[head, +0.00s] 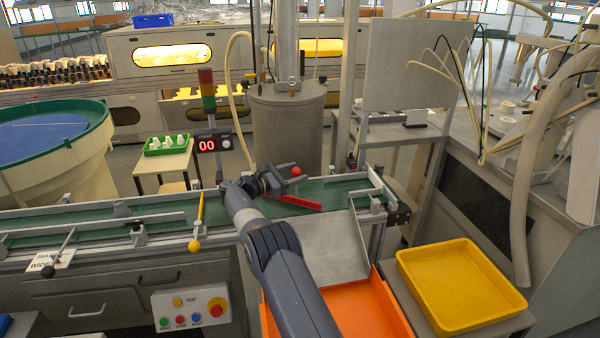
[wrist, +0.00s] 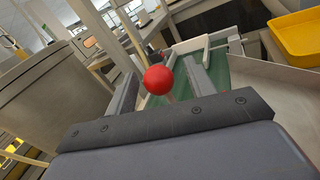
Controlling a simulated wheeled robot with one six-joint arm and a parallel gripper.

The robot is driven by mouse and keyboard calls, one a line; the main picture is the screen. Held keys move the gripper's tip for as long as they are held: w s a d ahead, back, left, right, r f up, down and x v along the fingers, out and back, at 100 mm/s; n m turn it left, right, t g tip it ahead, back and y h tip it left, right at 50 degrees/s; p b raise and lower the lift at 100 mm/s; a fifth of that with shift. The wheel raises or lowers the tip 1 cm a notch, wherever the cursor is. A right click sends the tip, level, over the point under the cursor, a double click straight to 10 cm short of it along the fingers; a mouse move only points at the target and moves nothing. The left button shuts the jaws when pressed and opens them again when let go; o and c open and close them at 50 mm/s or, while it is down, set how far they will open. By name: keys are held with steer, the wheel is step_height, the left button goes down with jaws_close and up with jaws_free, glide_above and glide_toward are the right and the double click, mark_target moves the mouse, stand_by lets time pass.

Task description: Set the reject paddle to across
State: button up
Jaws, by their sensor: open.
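The reject paddle (head: 298,203) is a red bar over the green conveyor belt, slanting down to the right near the top of the metal chute. A red ball knob (head: 296,171) shows above the belt by my gripper. In the wrist view the red knob (wrist: 158,80) sits between the two grey fingers of my gripper (wrist: 160,88), with gaps on both sides. My gripper (head: 288,174) is open around the knob and not closed on it. The knob's stem is mostly hidden in the wrist view.
A grey chute (head: 335,250) slopes from the belt to an orange bin (head: 370,308). A yellow tray (head: 460,285) stands at right. A yellow-knobbed lever (head: 199,215) and a control panel (head: 190,308) are to the left. A grey drum (head: 288,125) stands behind the belt.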

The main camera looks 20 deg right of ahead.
steer(key=v, duration=0.8)
steer(key=x, duration=1)
steer(key=shift+d, duration=0.3)
steer(key=shift+w+d, duration=0.15)
steer(key=shift+w, duration=0.05)
steer(key=v, duration=1.2)
steer(key=x, duration=1.2)
steer(key=shift+w+d+n+t+y, duration=0.3)
steer(key=shift+w+d+n+t, duration=0.25)
steer(key=shift+w+n+t, duration=0.35)
steer(key=shift+s, duration=0.1)
